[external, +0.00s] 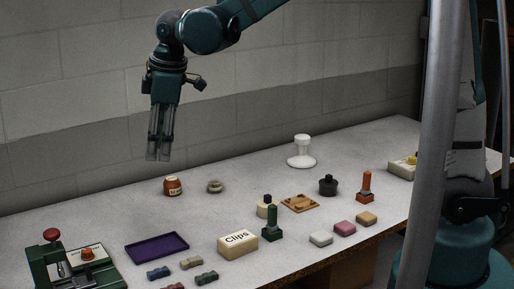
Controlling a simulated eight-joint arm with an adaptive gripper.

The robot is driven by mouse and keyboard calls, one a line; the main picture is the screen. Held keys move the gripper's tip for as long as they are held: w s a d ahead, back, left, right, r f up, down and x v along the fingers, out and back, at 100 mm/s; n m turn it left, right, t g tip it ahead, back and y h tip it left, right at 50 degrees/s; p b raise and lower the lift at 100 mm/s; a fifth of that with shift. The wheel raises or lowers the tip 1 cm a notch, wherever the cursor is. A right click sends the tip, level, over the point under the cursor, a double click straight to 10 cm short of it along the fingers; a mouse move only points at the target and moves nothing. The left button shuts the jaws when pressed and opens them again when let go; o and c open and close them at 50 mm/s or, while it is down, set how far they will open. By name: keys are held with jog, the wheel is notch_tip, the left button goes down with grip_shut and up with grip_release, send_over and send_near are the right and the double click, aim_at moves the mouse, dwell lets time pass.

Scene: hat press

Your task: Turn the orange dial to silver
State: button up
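An orange dial (88,253) sits on a pale labelled plate on top of the green press (48,262) at the front left of the table. The label and the dial's setting are too small to read. My gripper (158,157) hangs in the air, fingers pointing down, up and to the right of the dial and well apart from it. Its fingers are apart, with nothing between them.
The press has a red ball knob (52,235) beside the dial. A purple tray (157,247), a Clips box (238,242), an orange-brown jar (173,187) and several stamps and small blocks stand on the table. A grey post (437,130) rises at right.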

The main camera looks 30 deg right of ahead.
jog(key=a+f+n+g+p, duration=0.1)
jog(key=a+f+n, duration=0.3)
jog(key=a, duration=0.8)
jog(key=n+h+p, duration=0.1)
jog(key=n+p, duration=0.1)
jog(key=n, duration=0.1)
send_over(87, 250)
jog(key=shift+g, duration=0.4)
jog(key=f, duration=0.8)
jog(key=shift+s+f, duration=0.2)
jog(key=shift+f, duration=0.2)
jog(key=shift+f, duration=0.1)
jog(key=shift+w+f, duration=0.15)
jog(key=shift+f, duration=3.65)
jog(key=shift+m, duration=0.3)
jog(key=c, duration=0.9)
